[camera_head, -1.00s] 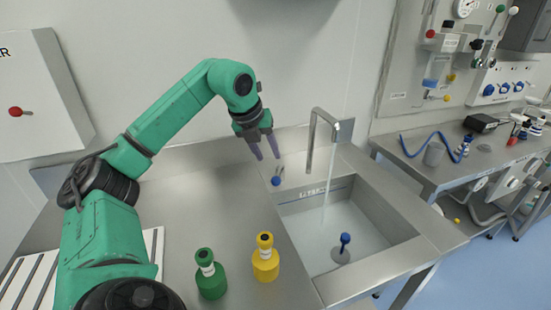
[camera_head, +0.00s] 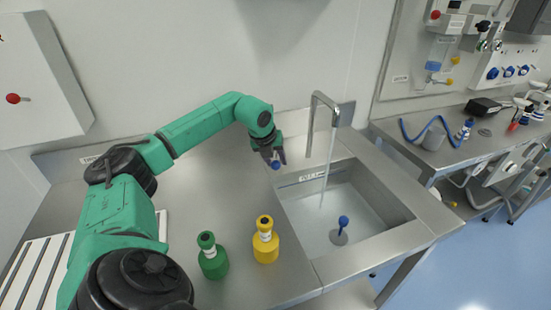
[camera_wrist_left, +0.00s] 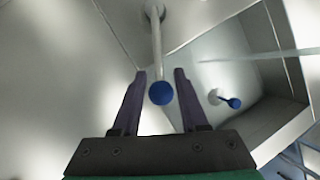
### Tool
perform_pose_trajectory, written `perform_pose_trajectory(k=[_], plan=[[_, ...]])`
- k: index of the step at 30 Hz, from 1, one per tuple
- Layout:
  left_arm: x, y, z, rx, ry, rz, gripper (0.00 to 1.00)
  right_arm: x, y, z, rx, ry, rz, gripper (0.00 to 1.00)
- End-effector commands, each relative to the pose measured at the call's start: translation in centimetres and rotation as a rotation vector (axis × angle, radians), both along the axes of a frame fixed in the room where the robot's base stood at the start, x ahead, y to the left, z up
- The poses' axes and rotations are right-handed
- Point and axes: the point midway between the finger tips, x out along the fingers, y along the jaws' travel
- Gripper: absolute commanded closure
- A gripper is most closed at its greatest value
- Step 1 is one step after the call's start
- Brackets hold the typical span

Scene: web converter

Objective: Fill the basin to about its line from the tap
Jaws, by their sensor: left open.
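The steel basin (camera_head: 386,238) is set in the bench. The tap (camera_head: 314,118) arches over it, and a thin pale stream (camera_head: 328,170) falls from its spout into the basin. A plug with a blue knob (camera_head: 343,221) stands upright on the basin floor; it also shows in the left wrist view (camera_wrist_left: 232,103). A labelled line (camera_head: 313,176) runs along the basin's back wall; I cannot tell the water level against it. My left gripper (camera_head: 276,160) is open at the tap lever's blue knob (camera_head: 275,165). In the left wrist view the knob (camera_wrist_left: 161,93) sits between the fingertips. My right gripper is out of view.
A green bottle (camera_head: 213,262) and a yellow bottle (camera_head: 265,246) stand on the bench left of the basin. A slatted rack (camera_head: 35,270) lies at the far left. Another bench (camera_head: 470,150) with equipment stands at the right.

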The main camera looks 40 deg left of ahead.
Motion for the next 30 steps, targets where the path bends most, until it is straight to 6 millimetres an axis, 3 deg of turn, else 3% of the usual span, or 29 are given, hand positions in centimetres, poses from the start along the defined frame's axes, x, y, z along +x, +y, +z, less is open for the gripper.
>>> perform_pose_trajectory(k=[4,5,6,8,30], plan=[[-0.01,0.0,-0.03,0.0,0.0,0.0,0.57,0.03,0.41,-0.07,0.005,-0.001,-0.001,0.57],[-0.01,0.0,-0.03,0.0,0.0,0.0,0.64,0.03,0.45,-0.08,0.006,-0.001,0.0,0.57],[-0.01,-0.01,-0.02,0.0,0.0,0.0,0.8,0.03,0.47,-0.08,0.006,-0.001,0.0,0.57],[-0.01,-0.01,-0.01,0.0,0.0,0.0,1.0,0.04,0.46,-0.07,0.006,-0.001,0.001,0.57],[-0.29,-0.46,-0.63,-0.007,0.018,-0.007,1.0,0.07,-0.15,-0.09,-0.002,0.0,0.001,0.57]])
